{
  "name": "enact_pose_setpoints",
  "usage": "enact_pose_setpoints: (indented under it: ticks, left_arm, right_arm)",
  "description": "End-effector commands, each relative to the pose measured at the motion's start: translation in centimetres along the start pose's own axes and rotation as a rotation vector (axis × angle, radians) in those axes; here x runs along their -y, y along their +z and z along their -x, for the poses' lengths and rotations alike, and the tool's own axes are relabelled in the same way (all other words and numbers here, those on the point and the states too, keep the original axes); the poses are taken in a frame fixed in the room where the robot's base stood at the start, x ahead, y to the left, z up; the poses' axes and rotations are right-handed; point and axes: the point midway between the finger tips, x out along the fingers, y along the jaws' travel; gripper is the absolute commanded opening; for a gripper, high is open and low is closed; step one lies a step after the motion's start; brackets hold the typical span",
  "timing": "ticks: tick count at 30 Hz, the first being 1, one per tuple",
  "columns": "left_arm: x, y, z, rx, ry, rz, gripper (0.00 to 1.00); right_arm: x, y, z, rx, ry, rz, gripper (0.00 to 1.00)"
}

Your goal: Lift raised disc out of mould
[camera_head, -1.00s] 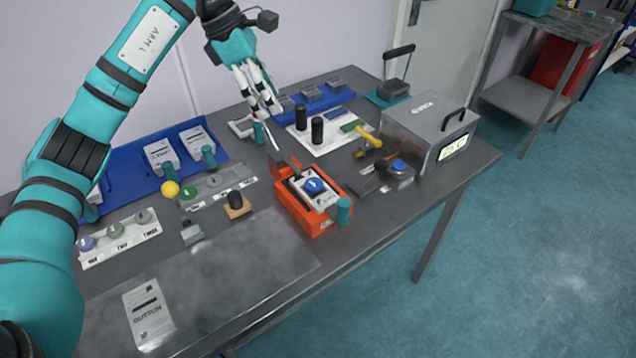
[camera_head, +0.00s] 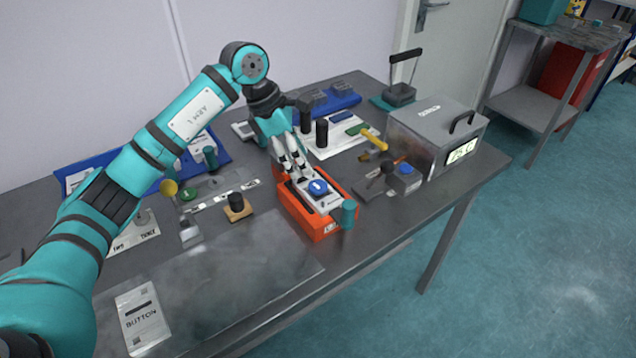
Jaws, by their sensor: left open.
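A round blue disc (camera_head: 318,187) with a white mark lies on a pale plate, which I take to be the mould (camera_head: 328,203), in the orange holder (camera_head: 322,226). A teal cylindrical knob (camera_head: 348,214) is at the holder's near right end. My left gripper (camera_head: 293,177) is open and points down over the far left end of the holder, just left of the disc. It looks empty, and I cannot tell whether its fingers touch the plate. The fingers hide part of the holder's far end. My right gripper is not in view.
A grey instrument box (camera_head: 432,130) with a handle and display stands to the right. Black cylinders (camera_head: 322,132) stand on a white board behind. A black knob on a wooden block (camera_head: 237,204) is left of the holder. The grey sheet (camera_head: 225,270) in front is mostly clear.

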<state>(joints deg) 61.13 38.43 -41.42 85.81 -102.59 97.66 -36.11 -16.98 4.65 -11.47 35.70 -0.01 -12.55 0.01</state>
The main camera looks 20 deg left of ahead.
Motion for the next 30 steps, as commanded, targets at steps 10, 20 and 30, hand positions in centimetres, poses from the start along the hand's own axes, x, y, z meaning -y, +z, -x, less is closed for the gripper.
enact_pose_setpoints:
  ticks: [10, 20, 30]
  left_arm:
    - [0.2, 0.2, -3.0, 0.000, -0.004, 0.001, 0.53]
    - [0.3, 0.3, -6.8, 0.001, -0.001, 0.001, 0.53]
    - [0.3, 0.3, -6.9, 0.000, 0.001, 0.001, 0.36]
  right_arm:
    - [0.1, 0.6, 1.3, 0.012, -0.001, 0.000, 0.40]
    - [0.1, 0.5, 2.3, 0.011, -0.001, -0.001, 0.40]
    - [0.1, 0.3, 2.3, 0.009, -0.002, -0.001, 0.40]
